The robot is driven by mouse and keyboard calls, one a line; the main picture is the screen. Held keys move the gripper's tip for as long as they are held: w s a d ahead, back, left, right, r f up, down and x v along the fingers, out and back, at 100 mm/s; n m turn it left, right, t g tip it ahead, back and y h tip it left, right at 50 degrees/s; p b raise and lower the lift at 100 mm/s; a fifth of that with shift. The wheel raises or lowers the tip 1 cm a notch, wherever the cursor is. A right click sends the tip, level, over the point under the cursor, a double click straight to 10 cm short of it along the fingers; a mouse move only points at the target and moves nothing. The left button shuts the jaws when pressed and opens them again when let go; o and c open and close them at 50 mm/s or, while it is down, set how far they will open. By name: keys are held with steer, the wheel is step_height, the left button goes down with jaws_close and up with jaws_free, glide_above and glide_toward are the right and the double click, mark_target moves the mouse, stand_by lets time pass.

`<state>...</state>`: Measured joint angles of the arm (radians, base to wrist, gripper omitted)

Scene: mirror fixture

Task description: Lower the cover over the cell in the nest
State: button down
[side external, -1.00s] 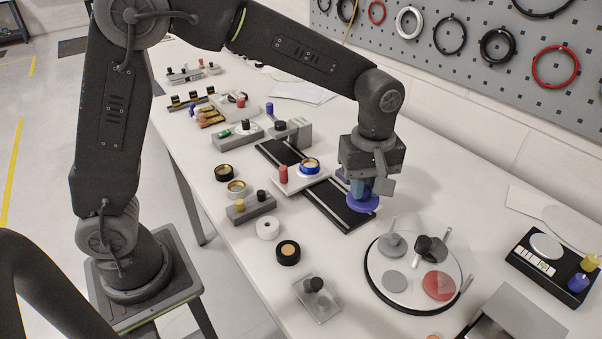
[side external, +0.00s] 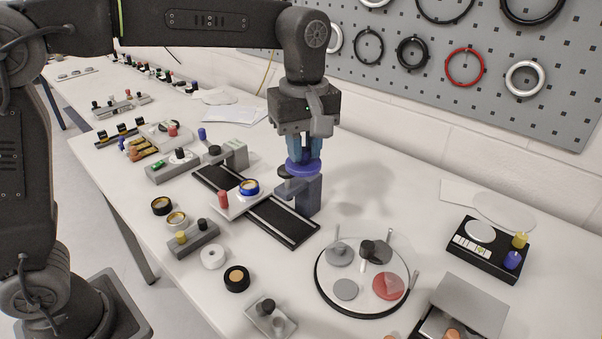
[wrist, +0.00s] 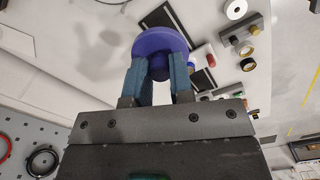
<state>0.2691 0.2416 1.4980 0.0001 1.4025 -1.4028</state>
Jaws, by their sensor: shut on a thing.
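A purple-blue disc-shaped cover (side external: 304,168) is held level under my gripper (side external: 303,153), which is shut on it. In the wrist view, the cover (wrist: 160,42) lies beyond the fingertips of my gripper (wrist: 159,73), which close on its middle. In the wrist view the cover partly hides the white block's area.
A grey post (side external: 312,196) with a side arm stands beside the track (side external: 285,222), close under the cover; I cannot tell whether they touch. A red knob (side external: 222,198) rises from the white block. A round glass plate (side external: 330,290) with grey discs stands front right.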

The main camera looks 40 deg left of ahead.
steer(key=w+a+n, duration=0.3)
steer(key=w+a, duration=0.1)
steer(key=a, duration=0.6)
steer(key=n, duration=0.3)
glide_above(249, 184)
step_height(249, 184, down, 14)
steer(key=shift+r, duration=0.25)
steer(key=shift+f, duration=2.1)
steer(key=shift+f, duration=0.9)
steer(key=c, duration=0.9)
jaws_free()
steer(key=shift+o, duration=0.3)
